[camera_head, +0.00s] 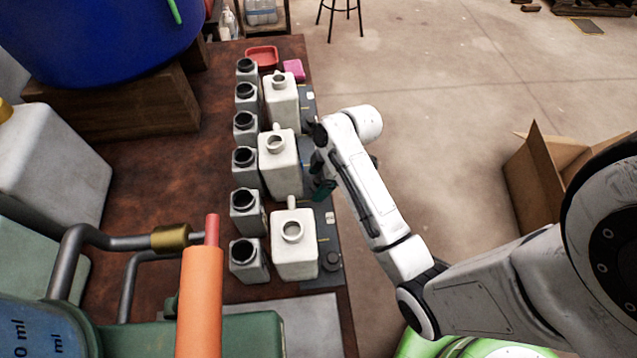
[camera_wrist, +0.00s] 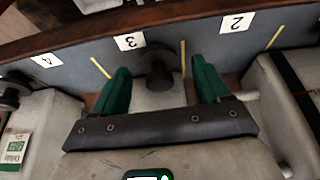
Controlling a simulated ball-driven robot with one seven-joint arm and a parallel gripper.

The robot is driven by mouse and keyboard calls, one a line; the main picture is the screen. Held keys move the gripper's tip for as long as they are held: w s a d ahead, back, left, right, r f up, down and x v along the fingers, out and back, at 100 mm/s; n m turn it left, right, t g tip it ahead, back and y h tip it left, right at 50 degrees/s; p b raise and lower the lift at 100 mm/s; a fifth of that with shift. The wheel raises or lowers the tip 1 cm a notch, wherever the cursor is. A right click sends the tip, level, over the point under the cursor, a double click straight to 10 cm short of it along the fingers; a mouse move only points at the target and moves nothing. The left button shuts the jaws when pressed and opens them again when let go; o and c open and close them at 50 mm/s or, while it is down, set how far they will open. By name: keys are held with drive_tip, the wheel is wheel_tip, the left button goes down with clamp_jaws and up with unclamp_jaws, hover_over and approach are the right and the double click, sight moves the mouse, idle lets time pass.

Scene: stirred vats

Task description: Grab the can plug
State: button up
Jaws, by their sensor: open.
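No separate can plug can be told with certainty. A dark round knob-like piece (camera_wrist: 160,72) shows in the wrist view, in front of the label 3. My gripper (camera_wrist: 160,66) is open, with one green finger on each side of this piece; contact cannot be told. In the head view my gripper (camera_head: 322,176) is at the right side of the middle white can (camera_head: 279,163), its fingers partly hidden by my wrist. The near white can (camera_head: 295,258) and far white can (camera_head: 281,104) stand upright with open necks.
Several grey open-necked bottles (camera_head: 247,213) stand in a row left of the cans on the brown table (camera_head: 160,190). A red tray (camera_head: 262,56) and a pink piece (camera_head: 293,70) lie at the far end. Open floor (camera_head: 450,110) and a cardboard box (camera_head: 535,175) are to the right.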

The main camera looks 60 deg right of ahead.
drive_tip(key=c, duration=1.1)
drive_tip(key=shift+r, duration=0.2)
